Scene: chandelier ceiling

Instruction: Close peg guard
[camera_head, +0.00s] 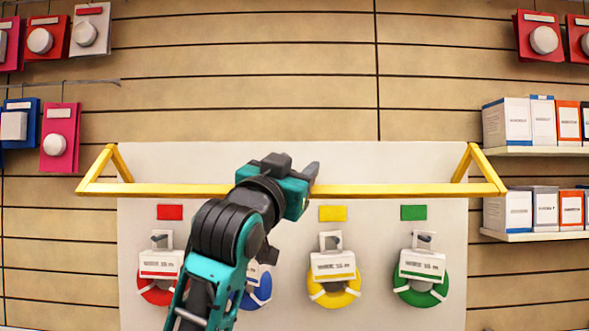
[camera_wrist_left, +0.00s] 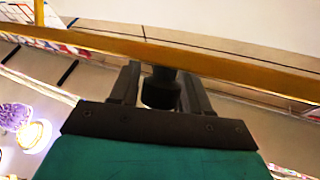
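The peg guard is a yellow bar (camera_head: 400,190) with a triangular bracket at each end, standing out across the pale panel above the pegs. My left gripper (camera_head: 312,172) is at the bar's middle, and my teal hand hides part of it. In the left wrist view the yellow bar (camera_wrist_left: 90,40) crosses just past the fingertips. The two dark fingers of my left gripper (camera_wrist_left: 160,78) stand apart, with a dark round part between them. I cannot tell whether the fingers touch the bar. My right gripper is not in view.
Below the bar hang a red coil (camera_head: 158,292), a blue coil (camera_head: 257,292) partly behind my arm, a yellow coil (camera_head: 334,296) and a green coil (camera_head: 420,295), with white tags. Boxes (camera_head: 508,122) stand on shelves at right. Packages (camera_head: 60,138) hang at left.

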